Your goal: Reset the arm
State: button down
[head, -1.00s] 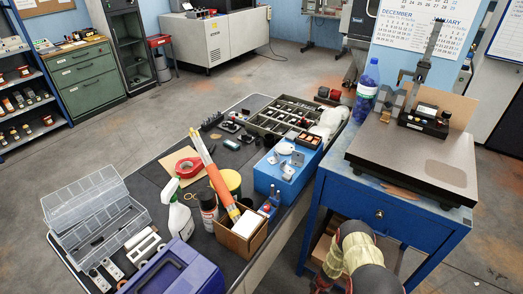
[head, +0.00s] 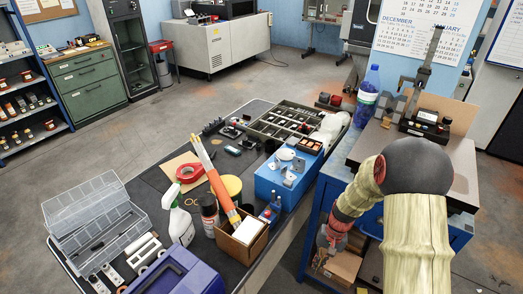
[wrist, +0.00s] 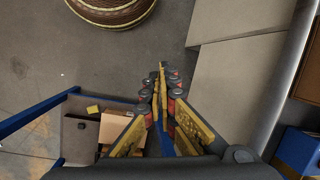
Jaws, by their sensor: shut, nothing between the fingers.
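My arm shows at the right of the head view, with a dark rounded joint and pale yellow wrapped links. It bends down to my gripper (head: 328,250), which hangs low in front of the blue table (head: 312,225), between it and the long bench. In the wrist view my gripper's yellow and red-grey fingers (wrist: 160,82) come together at the tips with nothing held. No object touches the fingertips there.
The long dark bench (head: 150,170) carries a clear case, a spray bottle (head: 180,222), a blue box (head: 285,180) and several other items. A bottle (head: 367,95) and a height gauge (head: 428,115) stand on the blue table. Cardboard boxes (wrist: 118,130) sit low beside my gripper.

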jog(key=s+r+n+t+h, duration=0.1)
jog(key=s+r, duration=0.5)
jog(key=r, duration=0.6)
jog(key=s+r+n+t, duration=0.1)
jog(key=s+r+t, duration=0.3)
jog(key=s+r, duration=0.3)
jog(key=s+a+r+n+t+h, duration=0.1)
jog(key=s+r, duration=0.5)
jog(key=r, duration=1.2)
jog(key=shift+s+n+t+h, duration=0.3)
jog(key=shift+t, duration=0.6)
jog(key=shift+r, duration=0.15)
